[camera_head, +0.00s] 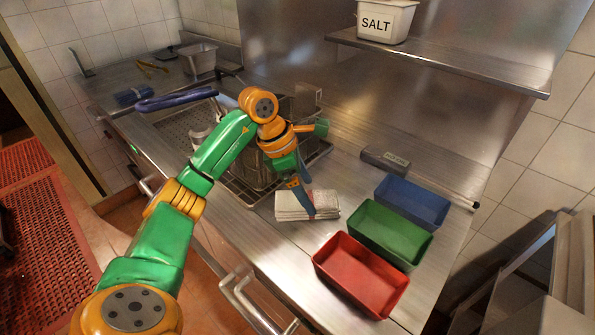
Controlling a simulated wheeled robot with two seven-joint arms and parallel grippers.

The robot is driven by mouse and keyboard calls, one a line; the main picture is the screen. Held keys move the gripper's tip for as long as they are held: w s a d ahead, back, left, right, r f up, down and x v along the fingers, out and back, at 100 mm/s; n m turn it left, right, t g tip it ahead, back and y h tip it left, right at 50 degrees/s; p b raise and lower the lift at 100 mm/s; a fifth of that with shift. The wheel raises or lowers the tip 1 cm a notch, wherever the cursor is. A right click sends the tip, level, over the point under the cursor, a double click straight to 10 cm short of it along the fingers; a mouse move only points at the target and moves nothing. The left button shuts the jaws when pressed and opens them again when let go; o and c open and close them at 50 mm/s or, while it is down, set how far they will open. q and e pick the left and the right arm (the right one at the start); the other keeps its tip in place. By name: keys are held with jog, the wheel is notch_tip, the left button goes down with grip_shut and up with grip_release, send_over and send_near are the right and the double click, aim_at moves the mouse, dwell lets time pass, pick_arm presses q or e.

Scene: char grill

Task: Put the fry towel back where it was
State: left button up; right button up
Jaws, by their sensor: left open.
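The fry towel (290,205), a folded white cloth, lies on the steel counter in front of the fryer station. My left gripper (304,198) reaches down over the towel, with its dark fingers at the towel's top and right part. The gripper is open. Whether the fingers touch the cloth cannot be told from this view. My right gripper is not in view.
Red (362,283), green (388,236) and blue (412,203) bins stand right of the towel. A fry basket (247,158) with a blue handle (176,100) is behind my arm. A salt tub (385,20) sits on the shelf (450,68). A grey block (385,160) lies by the back wall.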

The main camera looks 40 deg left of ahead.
aim_at(290, 200)
pick_arm(q)
jog(key=v, duration=0.9)
jog(key=shift+p, duration=0.45)
